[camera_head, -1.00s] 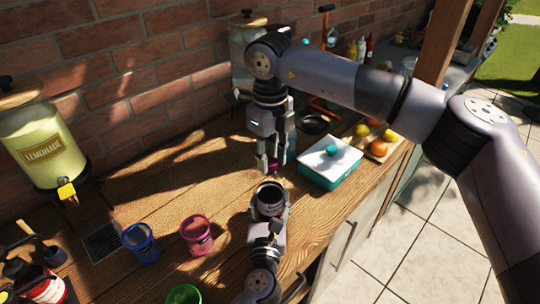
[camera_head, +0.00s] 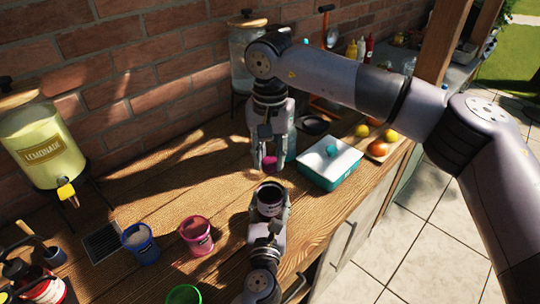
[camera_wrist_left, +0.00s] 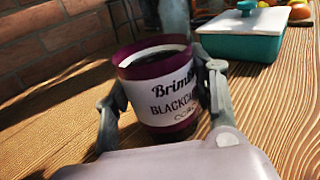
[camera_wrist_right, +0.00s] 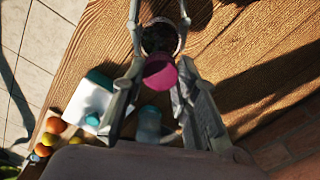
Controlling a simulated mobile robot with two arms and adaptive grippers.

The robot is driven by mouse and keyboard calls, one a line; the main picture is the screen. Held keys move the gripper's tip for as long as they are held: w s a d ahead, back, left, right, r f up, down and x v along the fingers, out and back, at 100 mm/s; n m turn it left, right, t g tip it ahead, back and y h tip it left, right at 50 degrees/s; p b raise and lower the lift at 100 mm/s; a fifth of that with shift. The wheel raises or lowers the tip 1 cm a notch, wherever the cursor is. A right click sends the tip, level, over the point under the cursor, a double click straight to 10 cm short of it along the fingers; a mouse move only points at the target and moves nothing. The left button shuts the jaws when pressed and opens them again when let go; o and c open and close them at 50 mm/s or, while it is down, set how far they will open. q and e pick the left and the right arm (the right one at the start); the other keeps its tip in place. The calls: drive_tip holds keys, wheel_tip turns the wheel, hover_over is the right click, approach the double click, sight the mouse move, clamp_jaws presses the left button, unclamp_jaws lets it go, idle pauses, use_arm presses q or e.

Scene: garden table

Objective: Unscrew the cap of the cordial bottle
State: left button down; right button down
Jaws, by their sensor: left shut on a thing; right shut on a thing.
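The cordial bottle (camera_head: 270,208) stands upright on the wooden table, a dark purple vessel with a white label. It fills the left wrist view (camera_wrist_left: 165,95), where its wide mouth is open with dark contents inside. My left gripper (camera_head: 269,200) is shut around its body, one finger on each side. The magenta cap (camera_head: 270,163) is apart from the bottle, above its mouth. My right gripper (camera_head: 268,158) is shut on the cap, pointing down. The right wrist view shows the cap (camera_wrist_right: 160,72) between the fingertips, with the open bottle (camera_wrist_right: 160,38) beyond it.
A teal box with a white lid (camera_head: 328,165) stands right of the bottle, near a tray of fruit (camera_head: 377,149). A pink cup (camera_head: 196,236), a blue cup (camera_head: 141,244) and a green cup (camera_head: 184,294) stand left. A lemonade dispenser (camera_head: 42,145) is at far left.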

sight(270, 161)
drive_tip(key=n, duration=0.3)
drive_tip(key=shift+n, duration=0.4)
drive_tip(key=shift+r, duration=0.2)
drive_tip(key=shift+r, duration=0.95)
drive_tip(key=shift+r, duration=2)
use_arm(q)
drive_tip(key=c, duration=0.6)
unclamp_jaws()
